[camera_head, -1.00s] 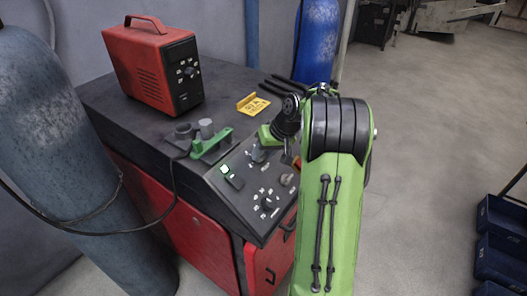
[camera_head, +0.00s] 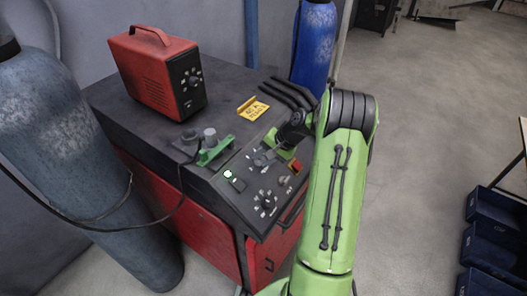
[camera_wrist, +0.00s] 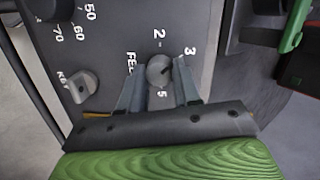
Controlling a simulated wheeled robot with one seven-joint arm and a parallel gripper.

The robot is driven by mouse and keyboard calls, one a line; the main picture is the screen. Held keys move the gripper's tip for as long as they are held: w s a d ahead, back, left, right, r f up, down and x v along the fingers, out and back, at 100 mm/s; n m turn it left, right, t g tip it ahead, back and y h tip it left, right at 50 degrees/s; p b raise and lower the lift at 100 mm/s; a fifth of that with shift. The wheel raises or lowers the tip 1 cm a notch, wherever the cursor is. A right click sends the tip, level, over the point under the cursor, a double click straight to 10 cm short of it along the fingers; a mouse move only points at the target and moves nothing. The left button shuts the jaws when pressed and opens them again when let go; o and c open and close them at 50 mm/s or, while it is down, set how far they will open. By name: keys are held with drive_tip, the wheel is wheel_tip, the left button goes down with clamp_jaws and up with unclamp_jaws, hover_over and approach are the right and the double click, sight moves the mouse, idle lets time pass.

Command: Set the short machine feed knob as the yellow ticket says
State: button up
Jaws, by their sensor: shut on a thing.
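The sloped control panel (camera_head: 228,192) of the low red and black cabinet carries the feed knob (camera_wrist: 159,71), a small grey round knob. The numbers 2, 3 and 5 and part of the word FEED show around it in the wrist view. My gripper (camera_wrist: 160,80) is shut on this knob, one finger on each side. In the head view my gripper (camera_head: 264,158) is at the upper part of the panel and largely hides the knob. I cannot tell where the knob's pointer stands. The yellow ticket (camera_head: 253,108) lies on the cabinet top; its small lettering is not clearly readable.
A larger dial (camera_head: 267,203) is lower on the panel, and a key switch (camera_wrist: 80,83) is beside the feed knob. A red box unit (camera_head: 150,75) and a green clamp-like part (camera_head: 215,152) are on the cabinet. Gas cylinders (camera_head: 85,150) (camera_head: 314,45) stand nearby.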

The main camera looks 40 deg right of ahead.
drive_tip(key=shift+d+m+p, duration=0.1)
drive_tip(key=shift+m+p, duration=0.5)
drive_tip(key=shift+m, duration=0.4)
drive_tip(key=o, duration=1.1)
drive_tip(key=shift+c, duration=0.2)
drive_tip(key=p+v, duration=0.1)
drive_tip(key=v, duration=1.4)
drive_tip(key=shift+s+d+r, duration=0.15)
drive_tip(key=shift+s+d, duration=0.15)
drive_tip(key=shift+s, duration=0.05)
